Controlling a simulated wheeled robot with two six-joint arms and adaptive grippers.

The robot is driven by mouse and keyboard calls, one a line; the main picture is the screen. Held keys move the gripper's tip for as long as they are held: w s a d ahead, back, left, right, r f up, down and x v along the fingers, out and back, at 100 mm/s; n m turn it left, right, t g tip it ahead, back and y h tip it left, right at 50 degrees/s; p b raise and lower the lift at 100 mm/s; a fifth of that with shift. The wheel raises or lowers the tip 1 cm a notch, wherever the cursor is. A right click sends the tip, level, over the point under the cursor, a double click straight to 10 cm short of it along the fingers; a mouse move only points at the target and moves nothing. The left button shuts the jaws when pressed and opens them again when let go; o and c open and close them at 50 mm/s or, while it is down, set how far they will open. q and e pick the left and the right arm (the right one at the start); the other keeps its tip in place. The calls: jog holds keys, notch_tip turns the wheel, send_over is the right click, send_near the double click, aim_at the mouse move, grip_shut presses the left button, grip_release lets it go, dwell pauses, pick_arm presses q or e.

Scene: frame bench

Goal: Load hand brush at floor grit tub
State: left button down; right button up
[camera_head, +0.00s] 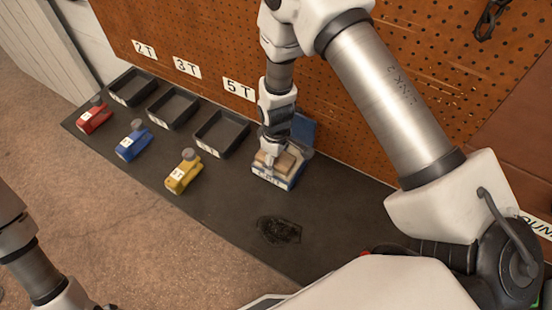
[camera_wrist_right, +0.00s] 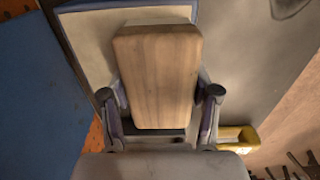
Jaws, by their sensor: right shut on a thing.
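My right gripper (camera_head: 271,150) points down over a white and blue tub (camera_head: 272,182) on the dark bench mat. In the right wrist view the gripper (camera_wrist_right: 160,105) is shut on the sides of a hand brush with a pale wooden back (camera_wrist_right: 158,70). The brush is over the tub's pale contents (camera_wrist_right: 92,40); its bristles are hidden, so I cannot tell if they touch the grit. The tub's blue lid (camera_head: 303,129) stands open behind it. My left arm shows at the lower left; its gripper is out of view.
Three black trays (camera_head: 221,134) stand in a row left of the tub under number labels. A dark patch (camera_head: 279,230) marks the mat. A pegboard (camera_head: 190,30) rises behind.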

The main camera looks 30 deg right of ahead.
jog(key=shift+r+p, duration=2.75)
jog(key=shift+r, duration=0.75)
jog(key=shift+f, duration=0.1)
